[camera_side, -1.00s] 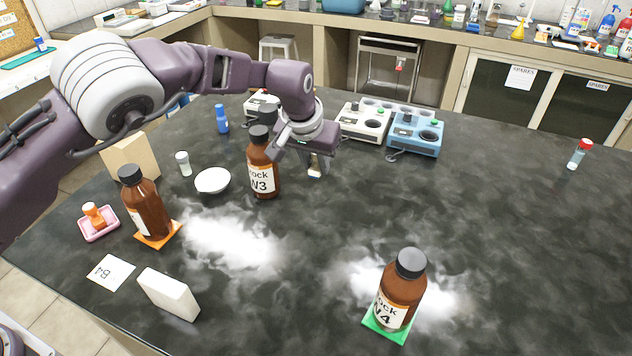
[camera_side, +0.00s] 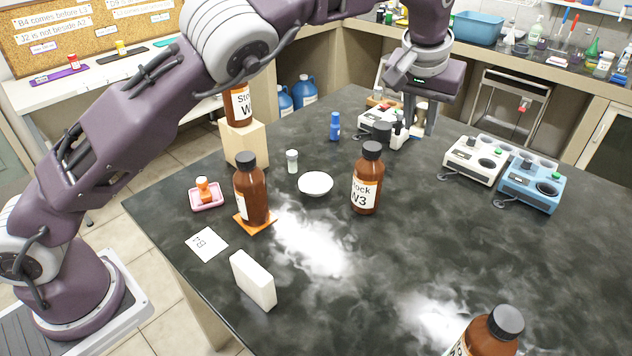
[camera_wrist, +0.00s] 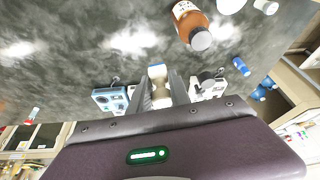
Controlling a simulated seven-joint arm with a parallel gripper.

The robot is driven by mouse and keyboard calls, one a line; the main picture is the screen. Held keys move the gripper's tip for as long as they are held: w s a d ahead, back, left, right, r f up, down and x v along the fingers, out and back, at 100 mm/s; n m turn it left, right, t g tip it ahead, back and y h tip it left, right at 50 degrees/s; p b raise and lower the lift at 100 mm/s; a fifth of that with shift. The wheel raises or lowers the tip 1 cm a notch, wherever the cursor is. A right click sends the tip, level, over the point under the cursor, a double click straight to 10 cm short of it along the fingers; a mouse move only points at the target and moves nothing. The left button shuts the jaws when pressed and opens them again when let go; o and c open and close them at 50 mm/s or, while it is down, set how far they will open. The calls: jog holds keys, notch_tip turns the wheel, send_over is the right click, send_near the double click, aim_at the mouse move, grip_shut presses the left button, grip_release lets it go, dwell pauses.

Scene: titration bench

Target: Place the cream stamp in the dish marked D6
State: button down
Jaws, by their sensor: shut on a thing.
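My gripper (camera_side: 424,116) is raised at the back of the bench, pointing down beside the small white device. It is shut on the cream stamp (camera_wrist: 158,72), which shows between the two fingers (camera_wrist: 160,88) in the wrist view. In the side view the stamp is small and partly covered by the fingers. A pink dish (camera_side: 219,205) at the left holds an orange stamp (camera_side: 203,187). An empty white dish (camera_side: 315,184) stands at the centre left. I cannot read D6 on any dish.
A brown W3 bottle (camera_side: 367,182) stands between my gripper and the front. Another brown bottle (camera_side: 251,190) is on an orange mat. A white block (camera_side: 253,279), a card (camera_side: 207,243), a blue bottle (camera_side: 335,127) and a blue device (camera_side: 530,186) stand around.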

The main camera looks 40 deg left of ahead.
aim_at(314, 188)
jog(key=a+n, duration=0.1)
jog(key=a, duration=0.2)
jog(key=s+a+n+y, duration=0.1)
jog(key=a+n, duration=0.1)
jog(key=a, duration=0.1)
jog(key=a+n+g, duration=0.1)
jog(key=a+n, duration=0.1)
jog(key=a, duration=0.1)
jog(key=shift+s+a+f+y, duration=0.1)
jog(key=shift+s+a+y, duration=0.15)
jog(key=shift+y, duration=0.15)
jog(key=s+a+n+g+y, duration=0.2)
jog(key=s+a+n, duration=0.2)
jog(key=a+n, duration=0.45)
jog(key=shift+m, duration=0.95)
jog(key=f, duration=0.7)
jog(key=a+f, duration=0.1)
jog(key=f, duration=1.3)
jog(key=shift+a+f, duration=0.25)
jog(key=shift+a, duration=0.1)
jog(key=c, duration=1.5)
grip_release()
